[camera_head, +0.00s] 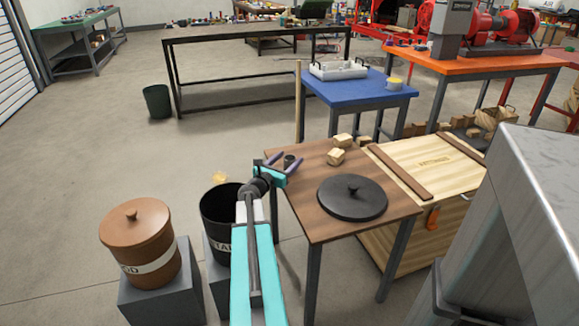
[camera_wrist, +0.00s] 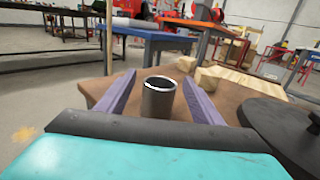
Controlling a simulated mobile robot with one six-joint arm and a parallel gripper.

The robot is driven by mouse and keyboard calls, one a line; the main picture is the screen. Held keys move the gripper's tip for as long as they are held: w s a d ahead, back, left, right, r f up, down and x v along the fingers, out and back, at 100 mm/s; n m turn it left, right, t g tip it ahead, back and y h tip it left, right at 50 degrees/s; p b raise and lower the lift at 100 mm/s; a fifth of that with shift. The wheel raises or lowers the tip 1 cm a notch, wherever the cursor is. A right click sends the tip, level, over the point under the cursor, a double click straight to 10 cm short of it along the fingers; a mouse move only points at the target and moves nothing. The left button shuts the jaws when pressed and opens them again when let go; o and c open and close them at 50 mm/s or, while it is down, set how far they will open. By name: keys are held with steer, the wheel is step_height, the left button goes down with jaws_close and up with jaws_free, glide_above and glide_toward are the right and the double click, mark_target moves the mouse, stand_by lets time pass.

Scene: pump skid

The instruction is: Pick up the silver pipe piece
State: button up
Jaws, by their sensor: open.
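The silver pipe piece (camera_wrist: 159,98) stands upright on the brown table, a short hollow cylinder with a bright rim. It also shows small and dark in the head view (camera_head: 289,161), near the table's far left corner. My gripper (camera_head: 274,160) is open, with its two purple fingers on either side of the pipe piece. In the wrist view my gripper (camera_wrist: 158,85) has a visible gap between each finger and the pipe. The pipe's lower end is partly hidden behind the gripper's dark body.
A black round lid (camera_head: 352,197) lies on the brown table (camera_head: 318,222), with wooden blocks (camera_head: 337,156) behind the pipe. A black bin (camera_head: 219,215) and a brown lidded pot (camera_head: 138,245) stand left of the table. A wooden crate (camera_head: 428,165) adjoins it at right.

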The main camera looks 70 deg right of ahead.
steer(key=shift+s+d, duration=0.1)
steer(key=shift+d, duration=0.55)
steer(key=c, duration=1.2)
